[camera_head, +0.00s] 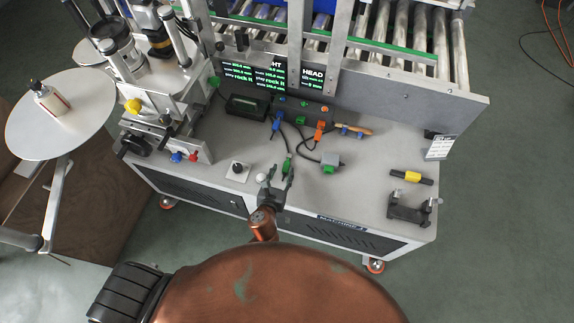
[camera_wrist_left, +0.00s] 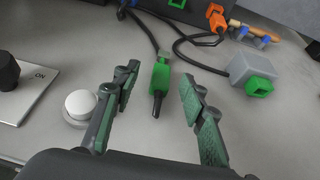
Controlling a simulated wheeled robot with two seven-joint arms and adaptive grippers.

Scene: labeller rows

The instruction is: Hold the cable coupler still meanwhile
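A grey block with a green socket face (camera_head: 330,161), which looks like the cable coupler, lies on the bench top at the end of a dark cable. It also shows at the right of the left wrist view (camera_wrist_left: 252,71). A green plug (camera_wrist_left: 160,77) with a dark tip hangs on another dark cable and shows in the head view too (camera_head: 287,165). My left gripper (camera_head: 277,178) is open, its two fingers (camera_wrist_left: 159,78) appearing on either side of the green plug. I cannot tell whether they touch it. The grey block is outside the fingers. My right gripper is not in view.
A white round button (camera_wrist_left: 80,104) stands close to the left finger, with a black knob on a plate (camera_head: 238,170) further left. An orange plug (camera_head: 319,131) is at the panel. A yellow-black piece (camera_head: 411,177) and a dark bracket (camera_head: 409,208) lie right.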

